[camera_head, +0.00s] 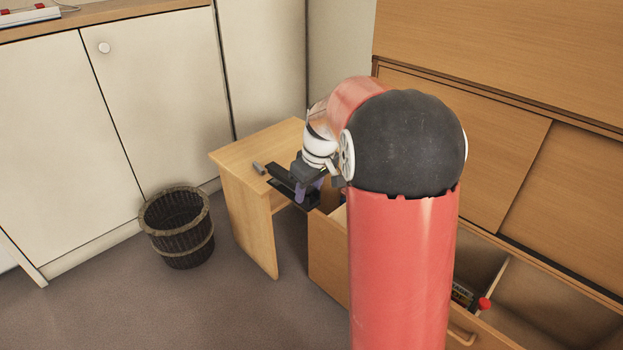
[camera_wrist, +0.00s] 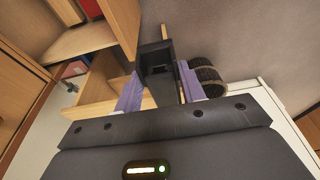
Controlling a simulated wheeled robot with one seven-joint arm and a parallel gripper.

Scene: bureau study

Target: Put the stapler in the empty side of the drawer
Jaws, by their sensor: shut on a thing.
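In the head view, my gripper (camera_head: 308,190) is shut on the black stapler (camera_head: 282,181), holding it over the edge of a small wooden table. The wrist view shows the stapler (camera_wrist: 157,62) between the two purple fingers of my gripper (camera_wrist: 160,88). The wooden drawer (camera_head: 328,262) is pulled open at the right, partly hidden behind my arm. A divider (camera_head: 492,285) splits it. Items with a red knob (camera_head: 484,304) lie left of the divider. The visible part of the right compartment (camera_head: 545,300) looks empty.
The small wooden table (camera_head: 238,172) stands left of the drawer, with a small grey object (camera_head: 258,168) on top. A dark wicker basket (camera_head: 178,228) stands on the floor farther left. Closed cabinet panels rise behind the drawer. The front-left floor is clear.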

